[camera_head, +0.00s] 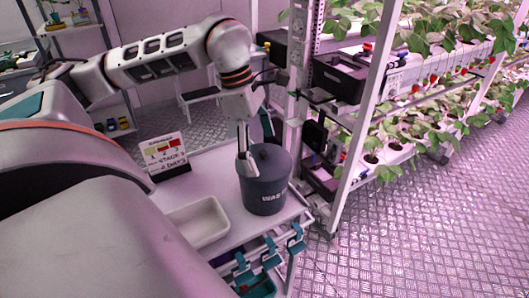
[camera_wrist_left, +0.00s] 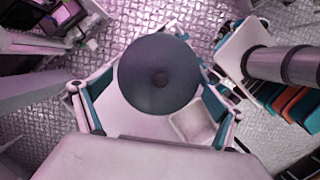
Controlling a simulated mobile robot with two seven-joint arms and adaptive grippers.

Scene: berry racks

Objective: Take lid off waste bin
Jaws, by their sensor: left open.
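The waste bin (camera_head: 265,193) is a dark grey round tub with white lettering, standing upright on the white cart top. Its round dark lid (camera_head: 273,160) sits on it. My right gripper is not in view.
A white tray (camera_head: 203,222) lies on the cart top in front of the bin. A small sign (camera_head: 164,155) stands to the left. A plant rack's upright post (camera_head: 362,118) rises close to the bin's right. Teal holders (camera_head: 296,240) hang along the cart's edge.

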